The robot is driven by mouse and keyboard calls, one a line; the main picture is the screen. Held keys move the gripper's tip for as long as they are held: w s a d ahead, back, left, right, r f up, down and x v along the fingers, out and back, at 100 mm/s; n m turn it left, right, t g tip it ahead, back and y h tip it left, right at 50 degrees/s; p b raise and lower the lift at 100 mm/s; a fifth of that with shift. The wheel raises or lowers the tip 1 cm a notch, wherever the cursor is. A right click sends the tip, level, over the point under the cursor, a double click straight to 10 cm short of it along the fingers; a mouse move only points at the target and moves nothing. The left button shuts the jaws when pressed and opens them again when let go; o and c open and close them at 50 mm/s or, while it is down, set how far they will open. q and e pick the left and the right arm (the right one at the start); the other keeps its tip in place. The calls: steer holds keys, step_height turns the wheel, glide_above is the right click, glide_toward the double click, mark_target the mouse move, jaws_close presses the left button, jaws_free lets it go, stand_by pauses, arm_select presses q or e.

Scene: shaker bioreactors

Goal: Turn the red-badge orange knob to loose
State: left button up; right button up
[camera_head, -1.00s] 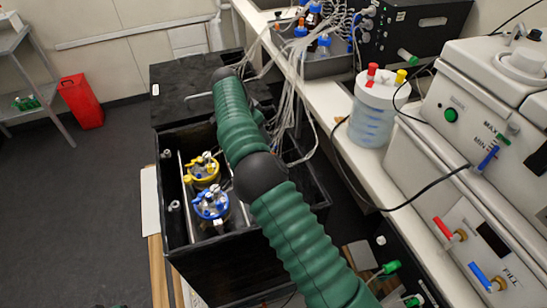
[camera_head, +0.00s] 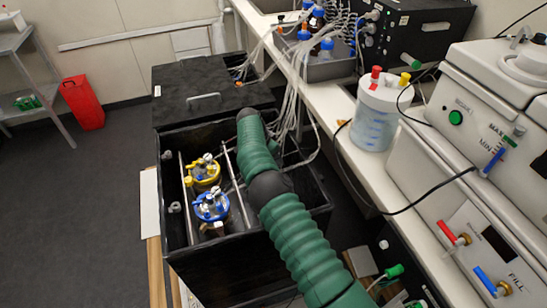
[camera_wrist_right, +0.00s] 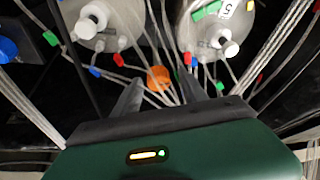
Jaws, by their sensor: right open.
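An orange knob (camera_wrist_right: 159,78) shows in the right wrist view, just beyond and roughly between the fingers of my right gripper (camera_wrist_right: 161,84). The fingers are spread and empty. A small red piece (camera_wrist_right: 119,60) is on a tube left of the knob, and another red bit is right beside it; I cannot tell which is its badge. In the head view my green right arm reaches down into the black open box (camera_head: 172,235), and its gripper and the orange knob are hidden there. My left gripper is in neither current view.
Two vessels with a yellow collar (camera_head: 205,180) and a blue collar (camera_head: 211,210) stand in the box, left of my arm. In the wrist view, two vessel tops (camera_wrist_right: 105,22) and many thin tubes crowd the fingers. A white bench (camera_head: 335,155) runs along the right.

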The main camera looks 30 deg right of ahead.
steer(key=shift+a+r, duration=0.15)
steer(key=shift+a, duration=0.2)
steer(key=shift+a+r, duration=0.1)
steer(key=shift+a, duration=0.05)
steer(key=shift+c, duration=2.3)
steer(key=shift+s+d, duration=0.1)
steer(key=shift+d, duration=0.4)
jaws_close()
arm_select(q)
steer(key=shift+s+a, duration=0.1)
steer(key=shift+a, duration=0.2)
